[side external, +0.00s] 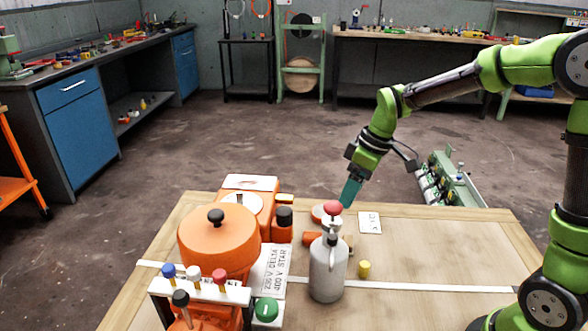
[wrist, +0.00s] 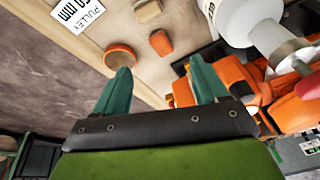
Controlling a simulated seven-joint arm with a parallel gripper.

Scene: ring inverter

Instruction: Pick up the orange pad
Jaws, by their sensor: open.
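My gripper (side external: 346,204) is at the back edge of the wooden table, pointing down, with teal fingers. In the wrist view my gripper (wrist: 160,66) is open, with nothing between its fingers. A small orange block-like pad (wrist: 160,42) lies on the table, beyond the fingertips and between them in the picture. A round, flat orange disc (wrist: 122,57) lies to its left, near the left fingertip. In the side view an orange piece (side external: 318,213) shows beside the fingertips, partly hidden by a red knob; I cannot tell which of the two it is.
A grey bottle with a red knob (side external: 328,268) stands close in front of my gripper. An orange machine (side external: 218,243) fills the table's left. A white label card (side external: 370,223), also in the wrist view (wrist: 78,14), and a yellow cylinder (side external: 364,268) lie nearby. The table's right is mostly clear.

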